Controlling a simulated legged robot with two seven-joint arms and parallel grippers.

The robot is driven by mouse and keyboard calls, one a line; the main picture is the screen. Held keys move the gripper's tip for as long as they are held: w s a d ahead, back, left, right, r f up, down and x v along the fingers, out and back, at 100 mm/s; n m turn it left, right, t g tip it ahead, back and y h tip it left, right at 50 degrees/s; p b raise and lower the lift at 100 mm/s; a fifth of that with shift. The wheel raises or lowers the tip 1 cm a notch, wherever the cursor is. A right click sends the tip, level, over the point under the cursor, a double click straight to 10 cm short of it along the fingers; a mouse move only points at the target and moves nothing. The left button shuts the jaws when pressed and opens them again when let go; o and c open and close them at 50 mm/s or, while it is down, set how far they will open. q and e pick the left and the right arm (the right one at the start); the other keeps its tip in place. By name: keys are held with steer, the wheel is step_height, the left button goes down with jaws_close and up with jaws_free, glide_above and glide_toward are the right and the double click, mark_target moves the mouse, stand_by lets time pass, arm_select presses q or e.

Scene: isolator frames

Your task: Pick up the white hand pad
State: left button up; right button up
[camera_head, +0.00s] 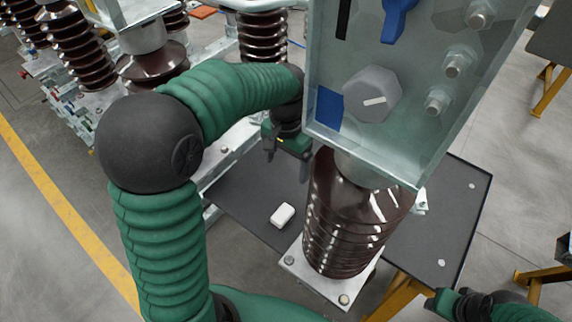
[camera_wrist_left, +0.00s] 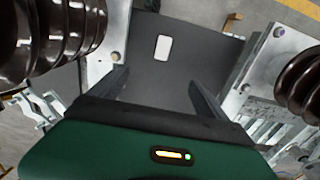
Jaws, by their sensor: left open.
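The white hand pad (camera_head: 282,215) is a small rounded block lying flat on a dark grey table (camera_head: 240,192). It also shows in the left wrist view (camera_wrist_left: 162,48), ahead of and between my two fingers. My left gripper (camera_head: 288,162) is open and empty. In the head view it hangs above the table's far side, beyond the pad and apart from it; its fingers (camera_wrist_left: 160,88) are spread wide in the wrist view. My right gripper (camera_head: 436,302) shows only partly at the lower right, away from the pad; its jaws are unclear.
A brown ribbed insulator (camera_head: 345,225) on a metal base plate stands just right of the pad. Above it is a grey metal box (camera_head: 395,115) with a knob. More insulators (camera_head: 265,38) stand at the back left. The table surface around the pad is mostly bare.

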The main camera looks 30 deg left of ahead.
arm_select(q)
steer(key=shift+o, duration=1.1)
steer(key=f+n, duration=0.1)
steer(key=n, duration=0.1)
steer(key=f+n, duration=0.2)
steer(key=n, duration=0.1)
steer(key=f+n, duration=0.2)
steer(key=n, duration=0.1)
steer(key=shift+s+d, duration=0.15)
steer(key=shift+d, duration=0.15)
steer(key=n, duration=0.9)
glide_above(286, 215)
step_height(286, 215, down, 5)
steer(key=shift+n, duration=0.4)
step_height(286, 215, down, 17)
steer(key=shift+b, duration=0.55)
steer(key=shift+r, duration=0.1)
steer(key=c, duration=1.6)
steer(key=shift+o, duration=0.2)
step_height(286, 215, up, 10)
steer(key=shift+p, duration=0.3)
